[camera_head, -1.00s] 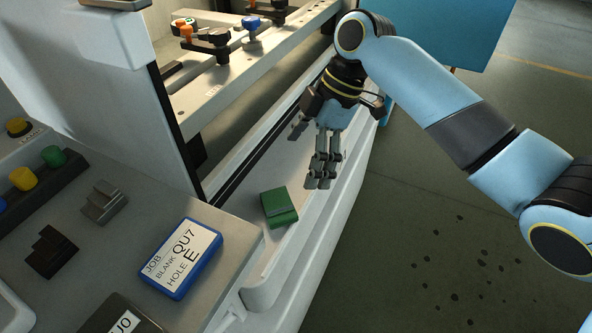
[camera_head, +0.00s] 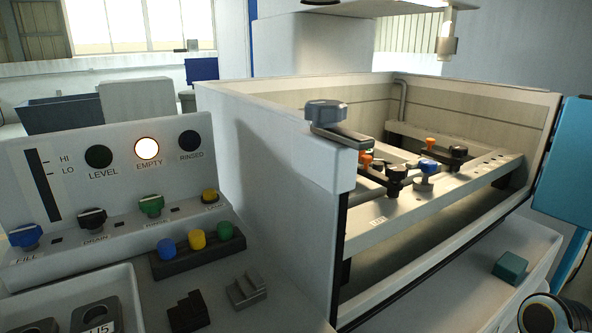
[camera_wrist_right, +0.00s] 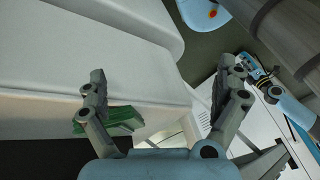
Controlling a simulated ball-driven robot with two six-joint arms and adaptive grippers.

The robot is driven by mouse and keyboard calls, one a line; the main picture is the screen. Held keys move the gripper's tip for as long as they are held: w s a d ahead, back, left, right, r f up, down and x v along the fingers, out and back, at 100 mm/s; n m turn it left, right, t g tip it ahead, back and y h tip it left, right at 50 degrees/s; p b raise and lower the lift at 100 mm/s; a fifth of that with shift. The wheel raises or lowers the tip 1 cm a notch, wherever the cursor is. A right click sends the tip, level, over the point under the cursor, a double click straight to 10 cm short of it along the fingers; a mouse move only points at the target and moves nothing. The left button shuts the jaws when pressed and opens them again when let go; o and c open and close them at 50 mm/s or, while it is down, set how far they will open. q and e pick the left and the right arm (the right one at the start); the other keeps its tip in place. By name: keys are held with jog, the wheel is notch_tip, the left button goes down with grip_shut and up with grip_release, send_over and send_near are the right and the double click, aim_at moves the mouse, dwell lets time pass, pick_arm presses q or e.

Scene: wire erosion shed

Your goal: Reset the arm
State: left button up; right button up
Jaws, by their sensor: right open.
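My right gripper (camera_wrist_right: 165,100) shows in the right wrist view with its two fingers wide apart and nothing between the tips. In the head view only a rounded joint of my right arm shows, at the bottom right corner. The right gripper itself is outside that view. My left gripper is in neither view.
A green block (camera_head: 511,268) lies on the machine's front ledge (camera_head: 455,290); in the wrist view a green piece (camera_wrist_right: 124,118) is partly behind the left finger. The open tank (camera_head: 262,125) holds clamps. The control panel (camera_head: 115,215) has its EMPTY lamp (camera_head: 147,149) lit.

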jog(key=s+d+f+m+t+h+b, duration=0.1)
jog(key=s+f+m, duration=0.5)
jog(key=s+f, duration=0.9)
jog(key=s+d+f+m+h+b, duration=0.2)
jog(key=s+d+f+m+h, duration=0.2)
jog(key=s+f, duration=1.1)
jog(key=shift+s+d+f+m+t, duration=0.2)
jog(key=shift+s+f+m+t, duration=0.35)
jog(key=shift+m, duration=0.85)
